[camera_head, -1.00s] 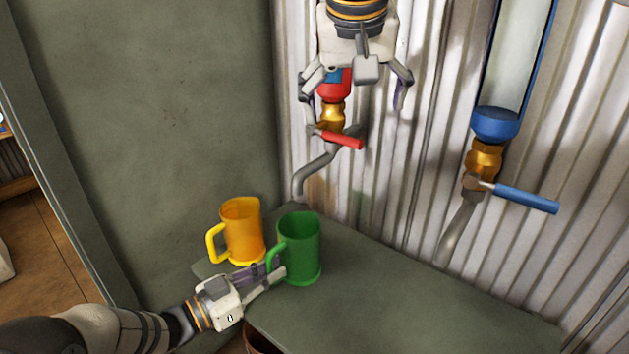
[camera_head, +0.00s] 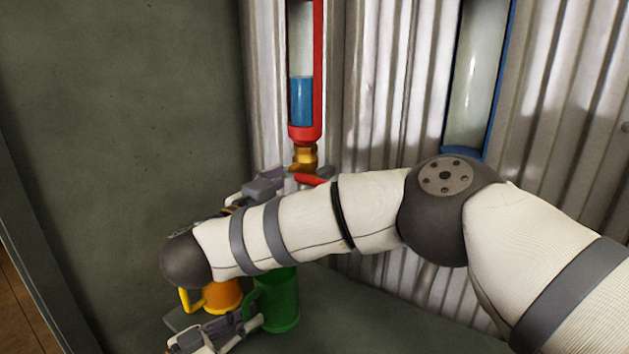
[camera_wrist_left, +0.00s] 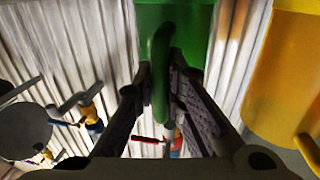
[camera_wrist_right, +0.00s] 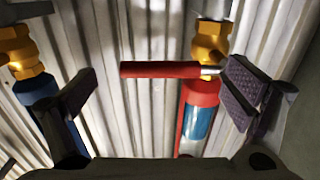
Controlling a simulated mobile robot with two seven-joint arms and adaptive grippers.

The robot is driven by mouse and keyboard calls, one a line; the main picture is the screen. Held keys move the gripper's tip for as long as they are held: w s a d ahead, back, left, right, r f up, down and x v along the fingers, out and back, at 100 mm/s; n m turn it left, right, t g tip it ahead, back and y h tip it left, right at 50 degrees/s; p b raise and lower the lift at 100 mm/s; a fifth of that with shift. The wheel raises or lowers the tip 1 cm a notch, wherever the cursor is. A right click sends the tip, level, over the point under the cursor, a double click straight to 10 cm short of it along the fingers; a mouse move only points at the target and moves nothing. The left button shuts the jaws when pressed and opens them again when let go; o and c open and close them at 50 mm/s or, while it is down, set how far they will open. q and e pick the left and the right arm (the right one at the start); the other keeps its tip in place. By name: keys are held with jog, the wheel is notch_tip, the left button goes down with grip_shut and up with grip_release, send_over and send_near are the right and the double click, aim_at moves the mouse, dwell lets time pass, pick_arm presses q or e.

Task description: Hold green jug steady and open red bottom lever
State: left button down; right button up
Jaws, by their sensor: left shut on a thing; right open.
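The green jug (camera_head: 280,302) stands on the ledge, partly covered by my right arm in the head view. My left gripper (camera_head: 250,322) is shut on its handle; in the left wrist view the green handle (camera_wrist_left: 160,75) lies between the fingers. The red lever (camera_head: 311,180) sticks out from the brass valve (camera_head: 305,158) under the red-framed tube (camera_head: 306,132), which holds blue liquid. My right gripper (camera_wrist_right: 160,88) is open. In the right wrist view the red lever (camera_wrist_right: 160,69) lies between its spread fingers, its valve end close to the right finger.
An orange jug (camera_head: 222,296) stands to the left of the green jug. A blue-framed tube (camera_head: 470,90) is on the corrugated wall to the right. A plain grey-green wall (camera_head: 120,150) borders the left. My right arm crosses the head view and hides the lower spout area.

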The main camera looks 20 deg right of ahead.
aim_at(299, 133)
jog(key=shift+x, duration=1.25)
jog(key=c, duration=1.7)
jog(key=shift+r, duration=0.1)
jog(key=r+n, duration=0.1)
jog(key=n, duration=0.2)
jog(key=r+n, duration=0.1)
jog(key=shift+w+a+r, duration=0.2)
jog(key=shift+r, duration=0.1)
jog(key=n, duration=0.1)
jog(key=r+n, duration=0.1)
jog(key=w+n, duration=0.1)
jog(key=n, duration=0.1)
jog(key=shift+a+r, duration=0.35)
jog(key=shift+r, duration=0.05)
jog(key=n, duration=0.1)
jog(key=w+a+r+n, duration=0.1)
jog(key=n, duration=0.1)
jog(key=shift+r, duration=0.15)
jog(key=shift+w+a+r+n, duration=0.15)
jog(key=shift+w+a+n, duration=0.15)
jog(key=shift+n, duration=0.55)
jog(key=shift+w+a+r+n, duration=0.1)
jog(key=shift+w+a+n, duration=0.2)
jog(key=shift+n, duration=0.5)
jog(key=shift+w+a+r+n, duration=0.15)
jog(key=shift+w+n, duration=0.25)
jog(key=shift+n, duration=0.45)
